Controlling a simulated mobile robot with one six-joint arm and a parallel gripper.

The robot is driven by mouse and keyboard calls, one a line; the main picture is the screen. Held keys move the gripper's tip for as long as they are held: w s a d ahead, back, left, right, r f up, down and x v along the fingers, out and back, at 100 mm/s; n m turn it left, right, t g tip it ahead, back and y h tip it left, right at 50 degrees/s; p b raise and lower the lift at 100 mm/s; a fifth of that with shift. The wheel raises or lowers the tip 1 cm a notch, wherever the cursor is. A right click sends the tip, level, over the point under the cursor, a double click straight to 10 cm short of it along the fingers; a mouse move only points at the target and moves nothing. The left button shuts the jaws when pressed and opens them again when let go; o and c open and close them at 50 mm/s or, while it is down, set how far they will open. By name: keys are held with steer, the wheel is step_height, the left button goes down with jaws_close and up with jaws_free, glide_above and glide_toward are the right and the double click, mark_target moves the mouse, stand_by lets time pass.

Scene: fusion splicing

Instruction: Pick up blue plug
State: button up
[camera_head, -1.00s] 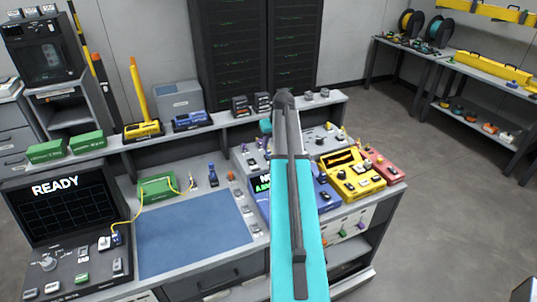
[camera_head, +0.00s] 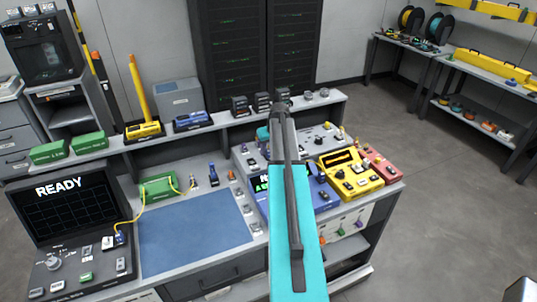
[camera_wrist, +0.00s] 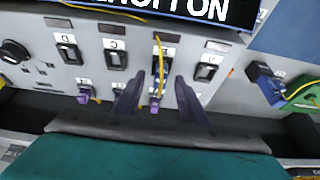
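My gripper (camera_wrist: 158,92) is open in the wrist view, with its two dark fingers apart over a grey panel. A small dark blue plug (camera_wrist: 157,67) with a yellow strand shows beyond and between the fingertips, apart from them. A purple plug (camera_wrist: 154,103) lies nearer, also between the fingers. Another blue piece (camera_wrist: 264,80) stands to the right beside a green box; in the head view a blue piece (camera_head: 213,175) stands behind the blue mat. Which blue piece is the task's plug I cannot tell. In the head view my arm hides the fingers.
A second purple plug (camera_wrist: 84,92) and several switches sit close by on the panel. In the head view a green box (camera_head: 157,187) lies left of the arm and a yellow device (camera_head: 350,173) right. The blue mat (camera_head: 192,232) is clear.

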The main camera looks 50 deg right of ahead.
jaws_close()
steer(key=shift+r, duration=0.15)
stand_by(0.4)
steer(key=shift+r+b, duration=1.15)
steer(key=shift+r, duration=0.45)
steer(key=s+a+b, duration=0.2)
steer(key=s+a, duration=0.1)
steer(key=s, duration=0.4)
steer(key=s+a+r+b, duration=0.1)
steer(key=s+a+b, duration=0.1)
steer(key=s, duration=0.5)
steer(key=shift+s+a+r+b, duration=0.3)
steer(key=shift+s+a+b, duration=0.1)
steer(key=shift+a, duration=0.15)
